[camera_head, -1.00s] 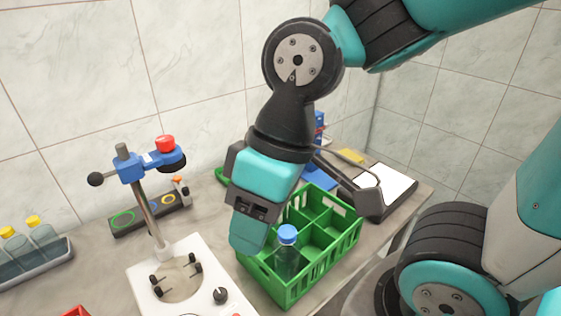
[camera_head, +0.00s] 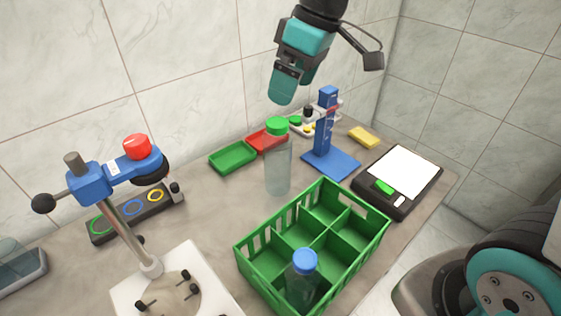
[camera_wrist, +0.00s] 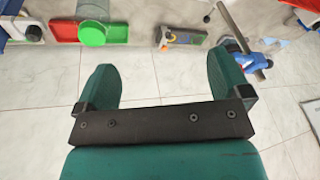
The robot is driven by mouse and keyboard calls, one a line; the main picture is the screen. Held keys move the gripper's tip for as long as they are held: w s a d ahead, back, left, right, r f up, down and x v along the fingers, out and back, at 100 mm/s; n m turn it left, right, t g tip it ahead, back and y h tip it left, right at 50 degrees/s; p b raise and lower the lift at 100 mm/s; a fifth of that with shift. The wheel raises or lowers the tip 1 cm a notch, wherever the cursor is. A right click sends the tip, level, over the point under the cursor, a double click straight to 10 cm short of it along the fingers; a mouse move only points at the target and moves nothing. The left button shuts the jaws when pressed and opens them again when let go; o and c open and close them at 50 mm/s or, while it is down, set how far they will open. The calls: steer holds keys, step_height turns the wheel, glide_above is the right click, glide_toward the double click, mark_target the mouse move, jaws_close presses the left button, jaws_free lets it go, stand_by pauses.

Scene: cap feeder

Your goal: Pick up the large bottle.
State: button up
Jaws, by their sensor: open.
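The large bottle (camera_head: 278,168) is clear with a green cap and stands upright on the counter behind the green crate. In the wrist view its green cap (camera_wrist: 93,34) shows at upper left, beyond the left finger. My gripper (camera_head: 283,97) is open and empty, above and close to the line of the cap in the head view; no contact shows. In the wrist view my gripper (camera_wrist: 163,75) has its fingers wide apart with only wall and background between them. A smaller blue-capped bottle (camera_head: 303,279) stands in the crate's front compartment.
The green divided crate (camera_head: 375,234) stands in front. A green tray (camera_head: 232,158) and a red tray (camera_head: 260,140) lie behind the bottle. A blue stand (camera_head: 328,130) and a scale (camera_head: 402,180) are to the right. A clamp stand (camera_head: 128,215) is at left. Bare counter surrounds the bottle's left side.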

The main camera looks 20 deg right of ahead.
steer(key=n+b, duration=0.1)
steer(key=n, duration=0.1)
glide_toward(278, 122)
steer(key=shift+t+h, duration=0.3)
steer(key=shift+h, duration=0.2)
steer(key=p+x, duration=0.2)
steer(key=x, duration=0.3)
steer(key=shift+a+f+p, duration=0.1)
steer(key=shift+a+p, duration=0.3)
steer(key=shift+s+p+x, duration=0.2)
steer(key=shift+p+x, duration=1.05)
steer(key=shift+x, duration=1.55)
jaws_close()
